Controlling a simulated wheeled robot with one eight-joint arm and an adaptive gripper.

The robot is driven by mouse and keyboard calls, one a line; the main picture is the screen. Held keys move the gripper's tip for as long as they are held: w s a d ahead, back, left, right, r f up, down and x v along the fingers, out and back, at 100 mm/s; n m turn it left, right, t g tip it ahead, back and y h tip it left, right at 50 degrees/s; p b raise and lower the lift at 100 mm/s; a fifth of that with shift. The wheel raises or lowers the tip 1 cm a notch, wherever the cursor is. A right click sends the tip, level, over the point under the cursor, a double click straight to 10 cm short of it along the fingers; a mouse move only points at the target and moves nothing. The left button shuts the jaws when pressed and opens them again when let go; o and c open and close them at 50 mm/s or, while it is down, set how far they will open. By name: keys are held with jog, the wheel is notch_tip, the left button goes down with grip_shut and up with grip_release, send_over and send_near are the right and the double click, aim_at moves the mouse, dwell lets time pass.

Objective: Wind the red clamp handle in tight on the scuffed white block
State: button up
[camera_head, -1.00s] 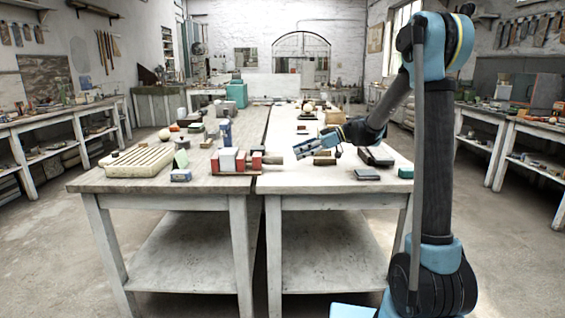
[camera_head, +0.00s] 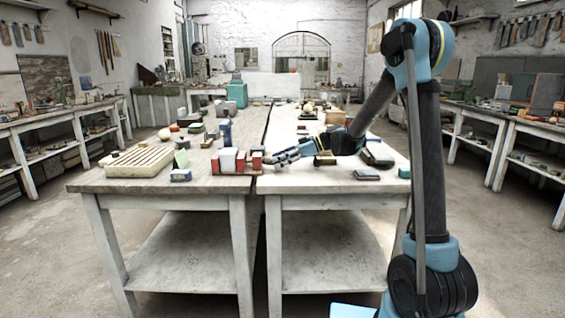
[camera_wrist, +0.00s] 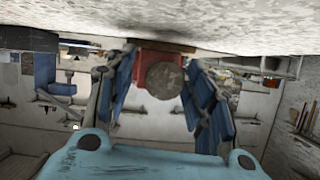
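The red clamp (camera_head: 236,171) sits at the front right of the left table, with red uprights. The pale white block (camera_head: 228,160) stands between them; its scuffs are too small to see. The clamp's right red part (camera_head: 257,161) faces my gripper (camera_head: 275,158), which reaches in from the right, level and low. In the wrist view, my gripper (camera_wrist: 161,62) is open, with one blue finger on each side of a round grey-brown end piece (camera_wrist: 164,80). Red clamp body (camera_wrist: 158,50) shows behind it. Gaps show beside the round piece. The white block is hidden there.
Dark flat boxes (camera_head: 367,174) lie right of my gripper. The right table's front (camera_head: 305,180) is clear.

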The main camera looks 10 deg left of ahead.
jog(key=c, duration=1)
jog(key=shift+o, duration=0.2)
jog(key=shift+s+d, duration=0.1)
jog(key=shift+w+r+m, duration=0.1)
jog(key=shift+w+m, duration=0.1)
jog(key=shift+m, duration=0.1)
jog(key=shift+w+m+g, duration=0.15)
jog(key=shift+m+g, duration=0.65)
jog(key=shift+m, duration=0.2)
jog(key=shift+m+g, duration=0.8)
jog(key=shift+m, duration=0.5)
